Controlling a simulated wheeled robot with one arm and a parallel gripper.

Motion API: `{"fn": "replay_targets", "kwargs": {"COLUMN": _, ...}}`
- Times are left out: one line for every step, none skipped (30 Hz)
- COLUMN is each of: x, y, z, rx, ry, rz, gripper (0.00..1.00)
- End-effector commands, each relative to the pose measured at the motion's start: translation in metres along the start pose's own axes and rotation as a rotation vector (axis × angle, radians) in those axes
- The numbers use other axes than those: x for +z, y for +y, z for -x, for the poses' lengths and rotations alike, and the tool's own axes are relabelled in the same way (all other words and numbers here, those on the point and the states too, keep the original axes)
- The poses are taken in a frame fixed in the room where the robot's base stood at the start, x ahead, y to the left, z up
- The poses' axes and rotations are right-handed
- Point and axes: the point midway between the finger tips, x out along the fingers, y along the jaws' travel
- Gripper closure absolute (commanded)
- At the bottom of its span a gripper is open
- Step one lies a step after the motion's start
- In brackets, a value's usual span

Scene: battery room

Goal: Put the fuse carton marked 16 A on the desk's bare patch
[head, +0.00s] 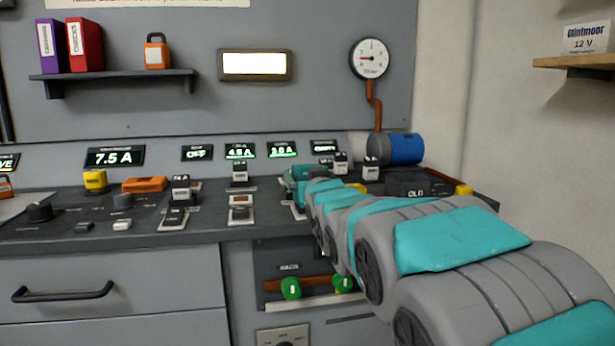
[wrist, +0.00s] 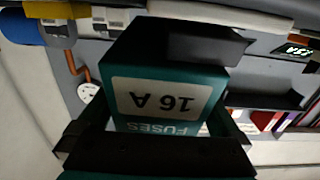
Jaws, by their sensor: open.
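The teal fuse carton marked 16 A (wrist: 165,98) fills the middle of the wrist view, its label upside down in the picture. My gripper (wrist: 152,130) is open, with dark jaw parts on both sides of the carton's near end; I cannot tell whether they touch it. In the head view my arm reaches over the desk (head: 150,226) and hides most of the gripper and carton. A small teal shape shows at the arm's far end, too small to tell apart. I cannot make out which part of the desk is the bare patch.
Switches and knobs crowd the desk, with a yellow block (head: 95,180) and an orange block (head: 145,184) at left. A blue cylinder (head: 402,148) lies at the back right. A shelf (head: 115,78) with binders hangs above. A gauge (head: 370,58) is on the wall.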

Motion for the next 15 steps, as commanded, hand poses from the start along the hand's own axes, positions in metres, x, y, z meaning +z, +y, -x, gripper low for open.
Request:
{"fn": "replay_targets", "kwargs": {"x": 0.0, "y": 0.0, "z": 0.0, "rx": 0.0, "ry": 0.0, "rz": 0.0, "gripper": 0.0}}
{"fn": "replay_targets", "kwargs": {"x": -0.001, "y": 0.0, "z": 0.0, "rx": 0.0, "ry": 0.0, "rz": 0.0, "gripper": 0.0}}
{"fn": "replay_targets", "kwargs": {"x": -0.003, "y": 0.0, "z": 0.0, "rx": 0.0, "ry": 0.0, "rz": 0.0, "gripper": 0.0}}
{"fn": "replay_targets", "kwargs": {"x": -0.005, "y": 0.0, "z": 0.0, "rx": 0.0, "ry": 0.0, "rz": 0.0, "gripper": 0.0}}
{"fn": "replay_targets", "kwargs": {"x": -0.008, "y": 0.0, "z": 0.0, "rx": 0.0, "ry": 0.0, "rz": 0.0, "gripper": 0.0}}
{"fn": "replay_targets", "kwargs": {"x": -0.007, "y": 0.0, "z": 0.002, "rx": 0.0, "ry": 0.0, "rz": 0.0, "gripper": 0.0}}
{"fn": "replay_targets", "kwargs": {"x": -0.006, "y": 0.0, "z": 0.005, "rx": 0.0, "ry": 0.0, "rz": 0.0, "gripper": 0.0}}
{"fn": "replay_targets", "kwargs": {"x": -0.005, "y": 0.0, "z": 0.008, "rx": 0.0, "ry": -0.001, "rz": 0.0, "gripper": 0.0}}
{"fn": "replay_targets", "kwargs": {"x": -0.004, "y": 0.0, "z": 0.013, "rx": 0.0, "ry": -0.002, "rz": 0.0, "gripper": 0.0}}
{"fn": "replay_targets", "kwargs": {"x": -0.004, "y": 0.0, "z": 0.017, "rx": 0.0, "ry": -0.003, "rz": 0.0, "gripper": 0.0}}
{"fn": "replay_targets", "kwargs": {"x": -0.004, "y": 0.0, "z": 0.021, "rx": 0.0, "ry": -0.002, "rz": 0.0, "gripper": 0.0}}
{"fn": "replay_targets", "kwargs": {"x": -0.005, "y": 0.0, "z": 0.027, "rx": 0.0, "ry": 0.0, "rz": 0.0, "gripper": 0.0}}
{"fn": "replay_targets", "kwargs": {"x": -0.006, "y": 0.0, "z": 0.032, "rx": 0.0, "ry": 0.002, "rz": 0.0, "gripper": 0.0}}
{"fn": "replay_targets", "kwargs": {"x": -0.007, "y": 0.0, "z": 0.037, "rx": -0.001, "ry": 0.003, "rz": 0.0, "gripper": 0.0}}
{"fn": "replay_targets", "kwargs": {"x": -0.007, "y": 0.0, "z": 0.042, "rx": 0.0, "ry": 0.003, "rz": 0.0, "gripper": 0.0}}
